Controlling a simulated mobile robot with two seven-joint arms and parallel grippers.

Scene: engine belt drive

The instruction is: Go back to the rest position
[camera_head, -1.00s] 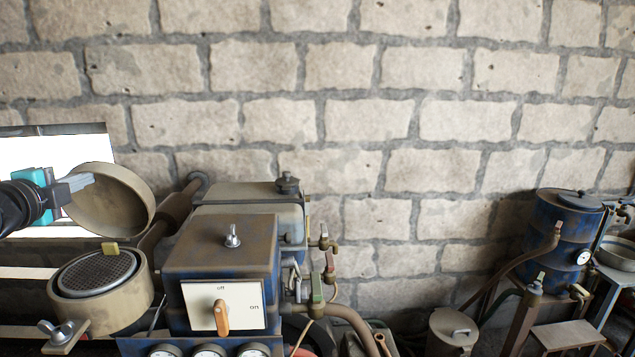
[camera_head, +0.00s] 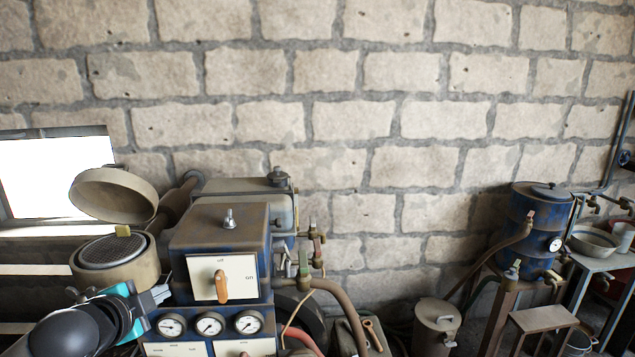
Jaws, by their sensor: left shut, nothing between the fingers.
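My left gripper (camera_head: 159,292) is shut and empty at the lower left. It is in front of the engine, below the round filter housing (camera_head: 142,268) and left of the gauges. The housing's round lid (camera_head: 113,195) stands open, and a dark mesh disc (camera_head: 111,251) shows inside. The engine's blue box (camera_head: 219,240) carries a white off/on panel with an orange-brown switch handle (camera_head: 221,284) standing roughly upright. My right gripper is not in view.
Several round gauges (camera_head: 209,324) sit below the switch panel. A bright window (camera_head: 55,180) is at the left. A blue drum (camera_head: 537,228), a lidded can (camera_head: 436,325) and a metal table (camera_head: 612,262) with a bowl (camera_head: 594,242) stand at the right. A brick wall closes the back.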

